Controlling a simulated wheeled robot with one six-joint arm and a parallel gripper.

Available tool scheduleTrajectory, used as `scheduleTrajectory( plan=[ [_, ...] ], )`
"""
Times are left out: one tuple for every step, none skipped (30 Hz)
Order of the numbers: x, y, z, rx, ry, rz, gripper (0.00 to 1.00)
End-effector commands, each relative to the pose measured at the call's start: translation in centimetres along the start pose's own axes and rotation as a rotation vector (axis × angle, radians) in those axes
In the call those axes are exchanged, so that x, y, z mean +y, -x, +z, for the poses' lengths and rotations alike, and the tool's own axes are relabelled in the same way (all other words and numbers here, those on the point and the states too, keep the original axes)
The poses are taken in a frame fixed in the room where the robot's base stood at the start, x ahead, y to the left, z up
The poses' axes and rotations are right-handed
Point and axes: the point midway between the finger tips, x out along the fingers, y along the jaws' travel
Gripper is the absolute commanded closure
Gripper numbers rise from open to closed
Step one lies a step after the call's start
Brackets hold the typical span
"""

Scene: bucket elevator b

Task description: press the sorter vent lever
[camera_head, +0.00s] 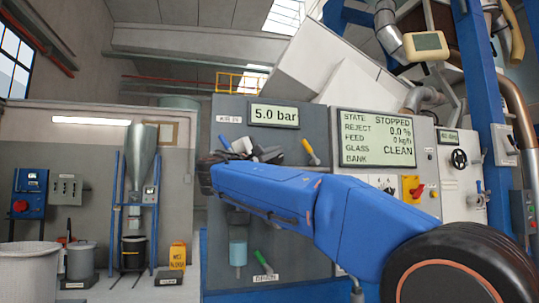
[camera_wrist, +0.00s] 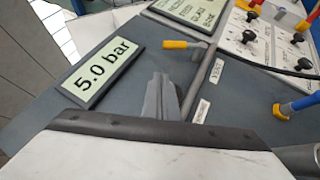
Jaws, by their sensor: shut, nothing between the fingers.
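The vent lever (camera_head: 309,150) has a yellow handle and sits on the grey panel, right of the 5.0 bar display in the head view. In the wrist view a yellow-handled lever (camera_wrist: 182,45) shows beyond my fingertips, near a VENT label (camera_wrist: 217,71). My gripper (camera_wrist: 161,82) is shut and empty in front of the panel, between the display and that label. It appears apart from the lever. In the head view my gripper (camera_head: 243,148) is left of the lever, and its fingers are small there.
The 5.0 bar display (camera_wrist: 96,71) lies left of my fingers. A second yellow lever with a blue end (camera_wrist: 290,107) stands at the right. Knobs (camera_wrist: 250,36) are at the upper right. A green drain lever (camera_head: 263,262) is low on the panel, below my arm.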

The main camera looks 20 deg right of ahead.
Motion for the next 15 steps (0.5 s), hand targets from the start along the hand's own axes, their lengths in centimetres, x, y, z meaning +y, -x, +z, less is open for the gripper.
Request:
scheduleTrajectory(
  plan=[
    [-0.1,-1.0,0.0,-0.002,0.001,-0.001,1.00],
    [-0.1,-1.6,0.1,-0.003,0.000,-0.001,1.00],
    [-0.1,-2.3,0.1,-0.003,0.000,-0.001,1.00],
    [-0.1,-2.8,0.0,-0.002,0.001,-0.001,1.00],
    [-0.1,-3.3,0.0,-0.002,0.001,-0.001,1.00],
    [-0.1,-4.0,0.0,-0.003,0.001,-0.001,1.00],
    [-0.1,-4.5,0.0,-0.002,0.000,-0.001,1.00],
    [0.0,-4.9,0.3,-0.002,-0.001,0.000,1.00],
    [0.0,-5.2,0.9,-0.003,-0.001,0.000,1.00],
    [0.0,-5.5,1.2,-0.002,-0.001,0.000,1.00],
    [0.0,-5.8,1.4,-0.002,-0.001,0.000,1.00],
    [0.0,-6.1,1.8,-0.002,-0.001,0.000,1.00],
    [0.0,-6.3,2.0,-0.002,-0.001,0.000,1.00],
    [0.0,-6.5,2.2,-0.001,-0.001,0.000,1.00],
    [0.0,-6.7,2.4,-0.001,-0.001,0.000,1.00]
  ],
)
